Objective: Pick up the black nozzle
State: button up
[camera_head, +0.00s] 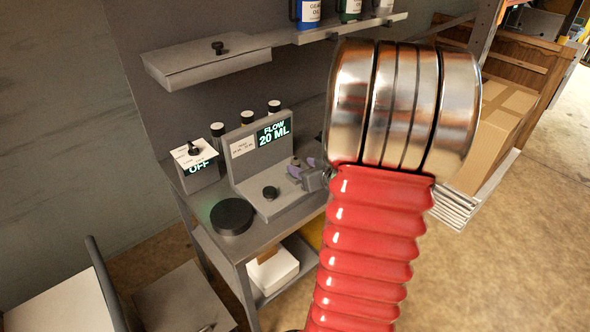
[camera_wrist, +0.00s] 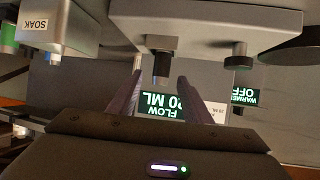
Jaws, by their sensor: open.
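My gripper (camera_wrist: 158,85) is open, with its two purplish fingers apart in the wrist view. A short black cylinder, which looks like the black nozzle (camera_wrist: 161,66), shows between the fingertips. It joins a grey collar on the grey dispenser (camera_wrist: 210,20). I cannot tell whether the fingers touch it. In the head view, my gripper (camera_head: 296,172) is beside the dispenser's "FLOW 20 ML" display, partly behind my red and metal arm. The nozzle cannot be made out there.
A black round knob (camera_head: 271,192) sits on the dispenser base, left of my gripper. A black disc (camera_head: 231,216) lies at the bench's front. An "OFF" warmer box (camera_head: 197,170) stands left. A shelf (camera_head: 215,62) holding a small black piece (camera_head: 218,47) is above.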

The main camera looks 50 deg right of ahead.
aim_at(298, 164)
jog(key=shift+x, duration=2.6)
jog(key=shift+a, duration=0.15)
jog(key=shift+c, duration=0.6)
grip_shut()
